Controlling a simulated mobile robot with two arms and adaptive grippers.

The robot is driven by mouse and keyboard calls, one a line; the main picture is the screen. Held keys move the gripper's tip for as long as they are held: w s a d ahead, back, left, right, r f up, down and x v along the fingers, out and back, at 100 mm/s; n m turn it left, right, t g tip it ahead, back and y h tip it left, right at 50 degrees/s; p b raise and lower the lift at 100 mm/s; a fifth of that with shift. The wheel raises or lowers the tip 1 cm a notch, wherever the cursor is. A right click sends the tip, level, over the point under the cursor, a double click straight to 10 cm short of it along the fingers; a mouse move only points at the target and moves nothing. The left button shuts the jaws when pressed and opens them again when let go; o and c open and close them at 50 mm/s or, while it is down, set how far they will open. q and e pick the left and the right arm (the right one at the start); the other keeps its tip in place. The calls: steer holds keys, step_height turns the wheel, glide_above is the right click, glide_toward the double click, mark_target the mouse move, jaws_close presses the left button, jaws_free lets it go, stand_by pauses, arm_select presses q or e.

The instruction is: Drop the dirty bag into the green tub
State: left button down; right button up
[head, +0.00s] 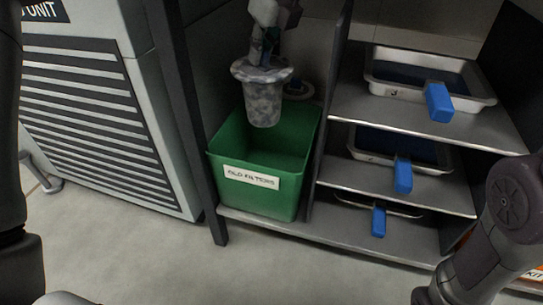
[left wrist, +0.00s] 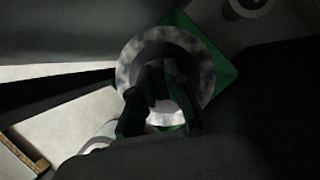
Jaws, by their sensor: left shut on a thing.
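The dirty bag (head: 263,100) is a grey, mottled, cup-shaped filter bag with a wide rim. My left gripper (head: 269,48) comes down from the top and is shut on it at the rim end. The bag hangs upright above the green tub (head: 243,196), its lower end over the tub's opening. The tub has a label reading "OLD FILTERS" and stands on the bottom shelf. In the left wrist view the bag's rim (left wrist: 206,62) surrounds my fingers (left wrist: 162,100), with a green tub corner (left wrist: 226,76) beyond. My right gripper is out of view.
To the right, shelves hold metal trays (head: 385,92) with blue handles (head: 438,102). A dark divider stands close to the tub's right side. A grey louvred unit (head: 95,110) stands left.

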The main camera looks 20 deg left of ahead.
arm_select(q)
steer(key=shift+f+b, duration=2.35)
steer(key=shift+f, duration=0.65)
steer(key=c, duration=1.1)
jaws_free()
steer(key=v, duration=0.7)
steer(key=shift+s+d+r, duration=0.1)
steer(key=shift+r, duration=0.2)
